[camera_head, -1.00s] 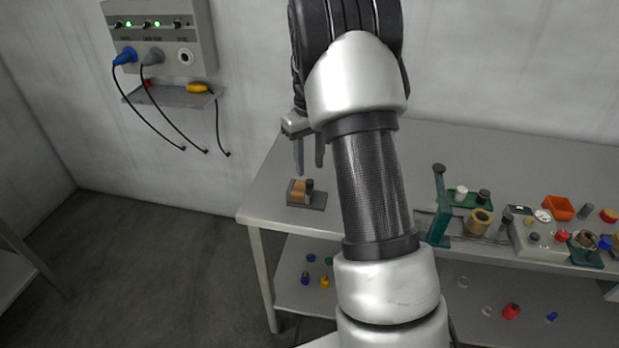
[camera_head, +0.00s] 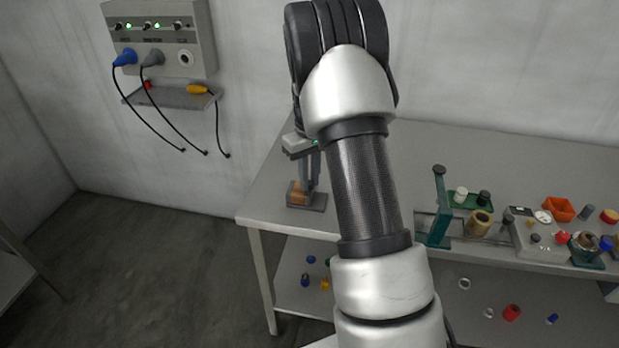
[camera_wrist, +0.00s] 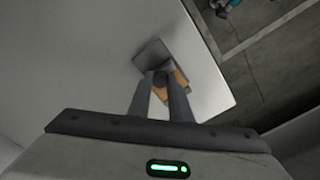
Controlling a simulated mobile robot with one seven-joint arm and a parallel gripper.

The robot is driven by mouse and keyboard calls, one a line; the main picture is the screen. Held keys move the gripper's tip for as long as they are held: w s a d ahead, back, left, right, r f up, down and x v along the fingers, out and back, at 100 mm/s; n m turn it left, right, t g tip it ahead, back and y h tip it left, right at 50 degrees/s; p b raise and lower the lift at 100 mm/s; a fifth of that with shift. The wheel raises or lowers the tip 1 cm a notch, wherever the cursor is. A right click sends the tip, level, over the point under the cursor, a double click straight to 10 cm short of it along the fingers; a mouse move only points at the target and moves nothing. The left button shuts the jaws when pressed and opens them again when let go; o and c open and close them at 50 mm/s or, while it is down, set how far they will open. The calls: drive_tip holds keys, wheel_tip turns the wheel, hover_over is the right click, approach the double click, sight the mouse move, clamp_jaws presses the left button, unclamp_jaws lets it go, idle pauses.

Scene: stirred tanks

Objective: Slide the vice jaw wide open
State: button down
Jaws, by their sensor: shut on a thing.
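The small vice stands near the left end of the bench, with a flat grey base (camera_head: 318,203) and a tan wooden-looking block (camera_head: 297,192) on it. In the wrist view its grey base (camera_wrist: 148,54) and tan block (camera_wrist: 181,80) show around my fingertips. My gripper (camera_head: 309,181) points down at the vice. In the wrist view my gripper (camera_wrist: 161,82) is shut on the dark knob (camera_wrist: 160,76) beside the tan block. The fingers hide much of the knob, and the gap between the jaws cannot be made out.
The grey bench top (camera_head: 262,195) is clear around the vice, and its left edge is close by. A green stand (camera_head: 440,205), a grey instrument box (camera_head: 545,238) and an orange bin (camera_head: 558,208) stand to the right. A socket panel (camera_head: 165,35) hangs on the wall.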

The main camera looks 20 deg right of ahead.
drive_tip(key=shift+s+d, duration=0.35)
drive_tip(key=shift+d, duration=0.2)
drive_tip(key=c, duration=1.6)
unclamp_jaws()
drive_tip(key=shift+r, duration=0.1)
drive_tip(key=shift+r, duration=0.4)
wheel_tip(320, 180, up, 16)
drive_tip(key=shift+r+p, duration=0.25)
drive_tip(key=shift+p, duration=0.4)
